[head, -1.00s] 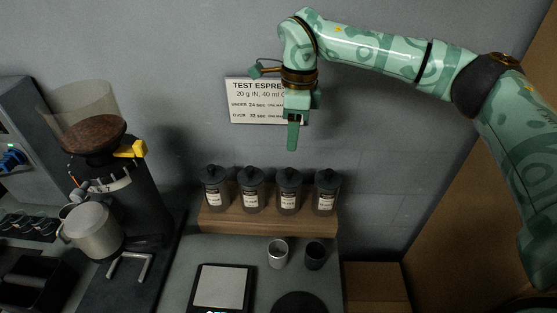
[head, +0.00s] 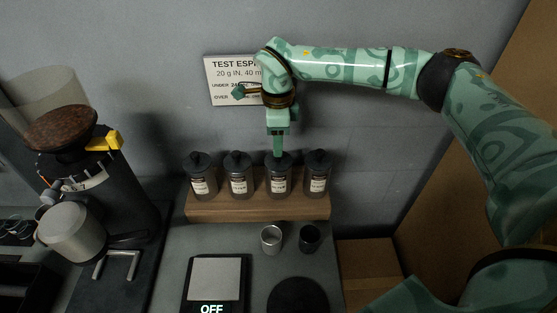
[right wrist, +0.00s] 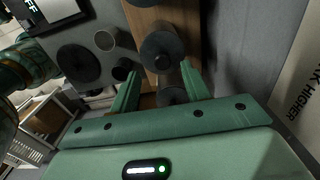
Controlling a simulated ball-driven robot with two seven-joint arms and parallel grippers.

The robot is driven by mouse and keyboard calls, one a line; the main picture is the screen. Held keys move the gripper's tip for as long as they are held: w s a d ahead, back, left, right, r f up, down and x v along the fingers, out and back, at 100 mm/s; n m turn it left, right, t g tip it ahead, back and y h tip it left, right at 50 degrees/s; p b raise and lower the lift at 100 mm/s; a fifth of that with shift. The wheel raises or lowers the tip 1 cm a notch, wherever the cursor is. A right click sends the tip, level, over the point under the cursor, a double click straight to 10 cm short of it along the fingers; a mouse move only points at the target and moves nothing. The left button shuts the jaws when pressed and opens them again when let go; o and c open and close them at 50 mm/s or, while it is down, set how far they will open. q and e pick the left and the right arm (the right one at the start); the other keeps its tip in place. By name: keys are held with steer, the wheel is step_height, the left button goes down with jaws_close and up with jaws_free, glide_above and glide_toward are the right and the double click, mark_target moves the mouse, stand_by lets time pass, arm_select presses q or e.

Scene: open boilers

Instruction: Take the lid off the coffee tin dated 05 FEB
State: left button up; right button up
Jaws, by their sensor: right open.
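Four dark coffee tins with knobbed lids and pale labels stand in a row: the first (head: 200,180), the second (head: 238,178), the third (head: 277,184) and the fourth (head: 317,180). The label dates are too small to read. My right gripper (head: 278,156) points down with its fingertips at the third tin's lid; whether they touch it I cannot tell. In the right wrist view the open fingers (right wrist: 162,70) stand either side of a dark round lid (right wrist: 162,48), with another lid (right wrist: 172,97) nearer the palm. My left gripper is out of view.
The tins stand on a wooden shelf (head: 250,211). In front are a steel cup (head: 271,240), a dark cup (head: 309,238) and a scale (head: 215,280) reading OFF. A grinder (head: 110,190) stands left. A sign (head: 225,80) hangs behind my right arm.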

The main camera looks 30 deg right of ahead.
steer(key=f, duration=0.3)
steer(key=shift+w+d+f, duration=0.15)
steer(key=shift+w+f, duration=0.05)
steer(key=shift+f, duration=0.2)
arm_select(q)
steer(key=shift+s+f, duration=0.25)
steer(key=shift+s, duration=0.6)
arm_select(e)
steer(key=shift+s+r, duration=0.1)
steer(key=shift+c, duration=1.2)
jaws_close()
